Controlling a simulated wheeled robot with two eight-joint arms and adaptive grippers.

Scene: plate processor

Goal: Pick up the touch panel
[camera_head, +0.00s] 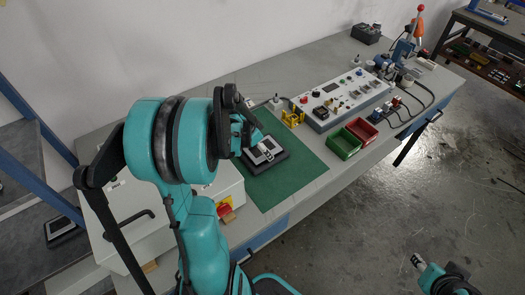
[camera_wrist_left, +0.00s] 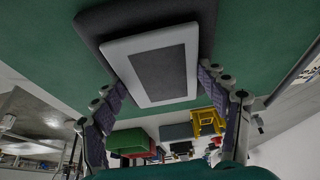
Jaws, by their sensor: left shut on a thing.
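The touch panel, with a white frame and dark grey screen, is at the middle of the head view (camera_head: 264,147) and fills the top of the left wrist view (camera_wrist_left: 158,66). A dark block (camera_head: 268,163) shows beneath it on the green mat. My left gripper (camera_head: 256,145) is at the panel. In the left wrist view its two fingers stand on either side of the panel's near end, shut on it; any lift is hard to see. My right gripper (camera_head: 418,262) is at the lower right, apart from the table, too small to tell its opening.
The green mat (camera_head: 296,183) is bare around the panel. A control box (camera_head: 340,98), a yellow holder (camera_head: 292,118), a green bin (camera_head: 343,143) and a red bin (camera_head: 362,130) stand to the right. A white cabinet (camera_head: 130,220) is at the left.

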